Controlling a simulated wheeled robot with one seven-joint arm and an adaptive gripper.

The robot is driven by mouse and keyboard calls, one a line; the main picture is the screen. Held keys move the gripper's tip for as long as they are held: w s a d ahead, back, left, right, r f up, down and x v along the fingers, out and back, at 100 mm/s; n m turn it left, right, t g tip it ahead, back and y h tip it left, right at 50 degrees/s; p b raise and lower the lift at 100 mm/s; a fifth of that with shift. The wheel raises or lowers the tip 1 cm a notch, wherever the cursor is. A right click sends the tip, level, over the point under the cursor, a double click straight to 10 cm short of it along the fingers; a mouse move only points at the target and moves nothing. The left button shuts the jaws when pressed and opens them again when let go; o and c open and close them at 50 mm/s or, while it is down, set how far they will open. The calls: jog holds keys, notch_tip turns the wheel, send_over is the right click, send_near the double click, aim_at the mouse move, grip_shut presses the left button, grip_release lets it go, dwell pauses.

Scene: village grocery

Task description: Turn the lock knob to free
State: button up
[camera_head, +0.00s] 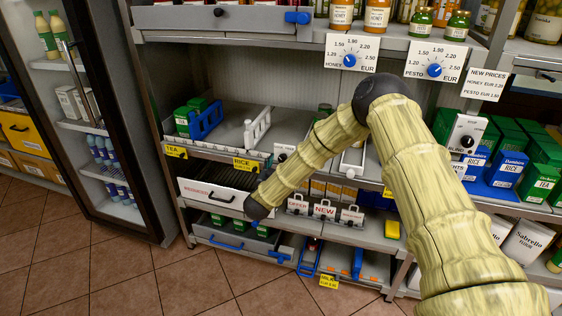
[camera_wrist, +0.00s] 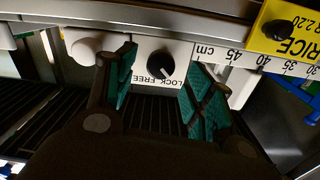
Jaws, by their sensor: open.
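The lock knob (camera_wrist: 160,64) is a round black knob on a white block in the wrist view. A light mark on it points down and to the right in that picture. The words LOCK and FREE are printed along the block's edge, upside down. My gripper (camera_wrist: 160,88) is open, with one teal-padded finger on each side of the knob. I see a gap between each finger and the knob. In the head view a white block with a dark knob (camera_head: 283,152) sits right of the RICE tag. My gripper cannot be made out there.
A yellow RICE tag (camera_wrist: 292,28) and a centimetre scale (camera_wrist: 258,62) lie right of the knob in the wrist view. A white rounded piece (camera_wrist: 88,46) is on its left. Shelves hold a white divider (camera_head: 257,128) and green tea boxes (camera_head: 190,116). The floor (camera_head: 100,265) is clear.

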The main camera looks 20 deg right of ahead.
aim_at(283, 158)
jog(key=shift+x, duration=1.2)
jog(key=c, duration=1)
